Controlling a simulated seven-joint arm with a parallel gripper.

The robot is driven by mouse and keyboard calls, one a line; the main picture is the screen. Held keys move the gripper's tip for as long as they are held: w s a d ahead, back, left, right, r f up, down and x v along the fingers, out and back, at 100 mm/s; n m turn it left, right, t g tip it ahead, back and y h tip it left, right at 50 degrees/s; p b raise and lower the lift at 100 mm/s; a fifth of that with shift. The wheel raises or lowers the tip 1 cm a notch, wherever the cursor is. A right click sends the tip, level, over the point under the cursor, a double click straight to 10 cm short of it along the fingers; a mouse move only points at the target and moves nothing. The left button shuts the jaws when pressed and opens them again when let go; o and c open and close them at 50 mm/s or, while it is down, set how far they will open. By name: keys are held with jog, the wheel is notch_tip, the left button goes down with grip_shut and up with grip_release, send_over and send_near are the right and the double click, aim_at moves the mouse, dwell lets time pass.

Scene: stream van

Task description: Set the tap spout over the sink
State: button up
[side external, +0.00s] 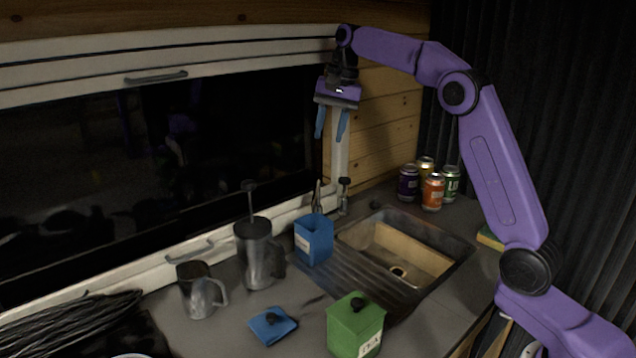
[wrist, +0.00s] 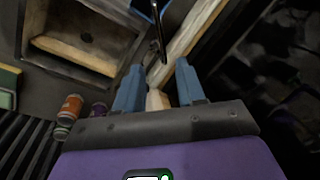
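The tap (side external: 344,197) stands at the back left corner of the sink, a slim metal column with a dark knob on top. A thin upright metal piece (side external: 317,197) shows to its left, behind the blue canister; I cannot tell whether it is the spout. The sink (side external: 412,246) is a rectangular basin with a drain, also in the wrist view (wrist: 75,57). In the wrist view a dark slender rod (wrist: 158,32), probably the spout, runs up from between my fingertips, to the right of the sink. My gripper (side external: 332,128) is open and empty, high above the tap.
The blue canister (side external: 314,240) stands close left of the tap. Several cans (side external: 433,191) stand behind the sink. A green canister (side external: 355,327), a blue cloth-like item (side external: 272,324), a plunger pot (side external: 259,255) and a metal jug (side external: 199,291) occupy the front counter. The window wall runs behind.

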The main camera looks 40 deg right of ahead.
aim_at(316, 190)
jog(key=f, duration=0.4)
jog(key=w+a+f, duration=0.1)
jog(key=f, duration=0.4)
jog(key=a+f, duration=0.1)
jog(key=f, duration=0.3)
jog(key=shift+w+f, duration=0.35)
jog(key=shift+w, duration=0.05)
grip_shut()
